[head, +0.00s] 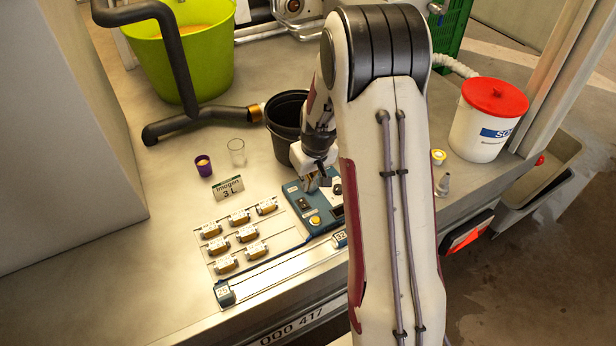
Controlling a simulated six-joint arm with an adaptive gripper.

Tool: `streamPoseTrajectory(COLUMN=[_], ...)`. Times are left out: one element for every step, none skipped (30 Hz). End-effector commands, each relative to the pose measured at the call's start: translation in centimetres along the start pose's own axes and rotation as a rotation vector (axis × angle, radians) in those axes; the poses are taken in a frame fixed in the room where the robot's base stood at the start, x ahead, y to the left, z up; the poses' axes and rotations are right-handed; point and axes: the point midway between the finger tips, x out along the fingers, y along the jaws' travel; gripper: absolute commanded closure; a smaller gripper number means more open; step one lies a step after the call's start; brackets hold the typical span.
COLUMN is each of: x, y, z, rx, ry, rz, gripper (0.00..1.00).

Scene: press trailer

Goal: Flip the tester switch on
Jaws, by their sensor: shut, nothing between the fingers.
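The tester (324,222) is a blue box on the metal bench, with a round yellow button (315,221) and dark knobs on its top face. My gripper (314,186) is shut and empty. It points down at the back part of the tester's top. I cannot tell whether the fingertips touch the tester. My arm hides the right side of the tester.
Several small labelled brown parts (240,217) lie left of the tester, with a metal rail (280,276) in front. A black bucket (284,122), a clear glass (237,151), a purple cup (203,166) and a sign (228,188) stand behind. A red-lidded white bucket (487,120) stands right.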

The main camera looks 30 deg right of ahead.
Motion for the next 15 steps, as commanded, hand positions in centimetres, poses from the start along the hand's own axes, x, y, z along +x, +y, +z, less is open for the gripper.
streamPoseTrajectory(x=[0.6,1.0,1.4,1.7,2.0,2.5,2.7,3.1,3.5,3.8,4.1,4.6,5.0,5.3,5.7], y=[-0.1,-0.1,0.0,0.0,0.0,0.0,0.0,0.0,0.0,0.0,0.0,0.0,0.0,0.0,0.0], z=[0.1,0.1,0.1,0.1,0.1,0.1,0.1,0.1,0.1,0.1,0.1,0.2,0.4,0.5,0.7], rx=[0.0,0.0,0.0,-0.001,-0.001,-0.001,-0.001,-0.001,0.0,0.0,0.0,0.001,0.0,0.0,0.001], ry=[-0.003,-0.003,-0.002,-0.002,-0.003,-0.003,-0.002,-0.002,-0.002,-0.002,-0.002,-0.003,-0.003,-0.003,-0.003], rz=[-0.001,-0.001,-0.001,-0.001,-0.001,-0.001,-0.001,-0.001,-0.001,-0.001,-0.001,-0.001,-0.001,-0.001,-0.001], gripper=[1.0,1.0,1.0,1.0,1.0,1.0,1.0,1.0,1.0,1.0,1.0,1.0,1.0,1.0,1.0])
